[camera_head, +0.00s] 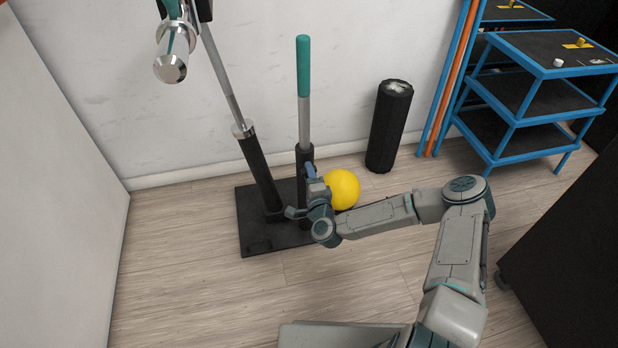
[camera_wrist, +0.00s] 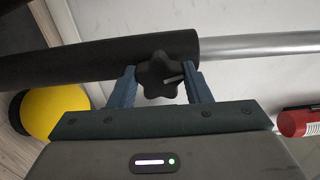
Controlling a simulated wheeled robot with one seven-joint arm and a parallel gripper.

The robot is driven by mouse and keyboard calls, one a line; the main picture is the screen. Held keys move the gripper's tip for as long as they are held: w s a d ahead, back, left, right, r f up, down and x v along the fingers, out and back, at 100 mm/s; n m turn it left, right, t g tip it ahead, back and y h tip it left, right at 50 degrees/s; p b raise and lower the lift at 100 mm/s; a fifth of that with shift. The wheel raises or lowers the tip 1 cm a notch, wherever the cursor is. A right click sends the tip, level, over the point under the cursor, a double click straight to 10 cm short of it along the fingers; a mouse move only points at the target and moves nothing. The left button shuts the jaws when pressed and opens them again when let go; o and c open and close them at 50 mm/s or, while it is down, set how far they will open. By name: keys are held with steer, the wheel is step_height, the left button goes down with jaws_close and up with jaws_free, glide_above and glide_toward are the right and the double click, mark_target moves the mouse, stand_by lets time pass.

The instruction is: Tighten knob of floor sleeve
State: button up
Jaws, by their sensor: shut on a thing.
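The floor sleeve is a black upright tube (camera_head: 304,157) on a black base plate (camera_head: 262,243), with a grey bar and teal grip (camera_head: 303,66) standing in it. In the wrist view the black sleeve (camera_wrist: 90,58) runs across the top, and the silver bar (camera_wrist: 260,43) comes out of its right end. A black star-shaped knob (camera_wrist: 160,75) sits on the sleeve's side near that end. My gripper (camera_wrist: 162,86) is shut on the knob, with one blue finger on each side. In the head view my gripper (camera_head: 311,180) is beside the sleeve and the knob is hidden.
A yellow ball (camera_head: 342,188) lies just right of the sleeve. A second, tilted black sleeve (camera_head: 260,175) holds another bar to the left. A black foam roller (camera_head: 389,126) stands by the wall. A blue shelf rack (camera_head: 540,70) is at right. Floor in front is clear.

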steer(key=shift+m, duration=1.3)
steer(key=shift+a+b, duration=0.1)
steer(key=shift+b, duration=0.2)
steer(key=o, duration=1)
steer(key=shift+s, duration=0.1)
steer(key=p+v, duration=0.3)
steer(key=v, duration=1)
steer(key=shift+s+d, duration=0.2)
steer(key=shift+s, duration=0.15)
steer(key=shift+r, duration=0.1)
